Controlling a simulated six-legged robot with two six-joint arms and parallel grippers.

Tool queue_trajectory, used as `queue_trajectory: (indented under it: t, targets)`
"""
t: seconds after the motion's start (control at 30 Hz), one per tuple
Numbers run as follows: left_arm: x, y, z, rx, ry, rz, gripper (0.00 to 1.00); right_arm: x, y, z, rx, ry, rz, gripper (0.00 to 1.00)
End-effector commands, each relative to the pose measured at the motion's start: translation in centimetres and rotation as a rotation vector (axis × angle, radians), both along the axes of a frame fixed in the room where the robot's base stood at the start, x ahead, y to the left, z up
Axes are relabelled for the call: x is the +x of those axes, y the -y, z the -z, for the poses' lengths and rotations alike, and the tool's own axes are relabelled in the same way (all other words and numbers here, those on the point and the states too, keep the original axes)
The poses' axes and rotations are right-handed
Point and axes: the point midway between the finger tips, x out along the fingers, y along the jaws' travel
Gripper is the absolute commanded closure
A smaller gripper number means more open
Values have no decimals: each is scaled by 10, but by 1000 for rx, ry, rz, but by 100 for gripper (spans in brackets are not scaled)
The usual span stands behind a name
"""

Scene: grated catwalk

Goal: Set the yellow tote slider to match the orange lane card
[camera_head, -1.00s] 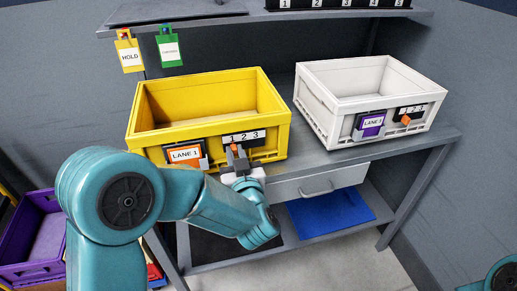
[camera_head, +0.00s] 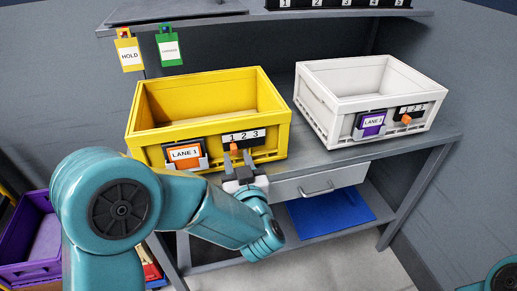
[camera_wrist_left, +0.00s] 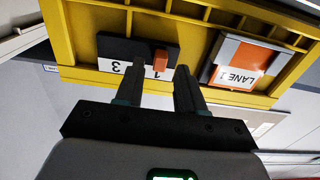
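The yellow tote (camera_head: 205,120) stands on the bench. Its orange lane card (camera_head: 185,153) reads LANE 1 and also shows upside down in the left wrist view (camera_wrist_left: 240,72). Right of the card is a black slider rail with a white 1 2 3 strip (camera_head: 243,136). The orange slider (camera_head: 234,147) sits by the 1; the left wrist view (camera_wrist_left: 160,61) shows it there too. My left gripper (camera_head: 239,166) is open just in front of the rail, its fingers apart on either side of the slider's line, not gripping it. My right gripper is out of view.
A white tote (camera_head: 350,80) with a purple lane card (camera_head: 370,123) and its own orange slider (camera_head: 406,119) stands to the right. Below are a drawer (camera_head: 290,188) and a blue mat (camera_head: 330,212). Yellow HOLD (camera_head: 130,55) and green (camera_head: 169,49) tags hang from the shelf.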

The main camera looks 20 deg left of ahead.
Motion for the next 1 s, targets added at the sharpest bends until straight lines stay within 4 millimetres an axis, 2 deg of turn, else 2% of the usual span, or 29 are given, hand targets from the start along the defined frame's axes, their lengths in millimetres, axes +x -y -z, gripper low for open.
queue_trajectory:
  t: [0.5,1.0]
  targets:
    - [-34,23,0,0,0,1,62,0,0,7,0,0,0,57]
    - [-34,24,4,-4,-12,11,62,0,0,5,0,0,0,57]
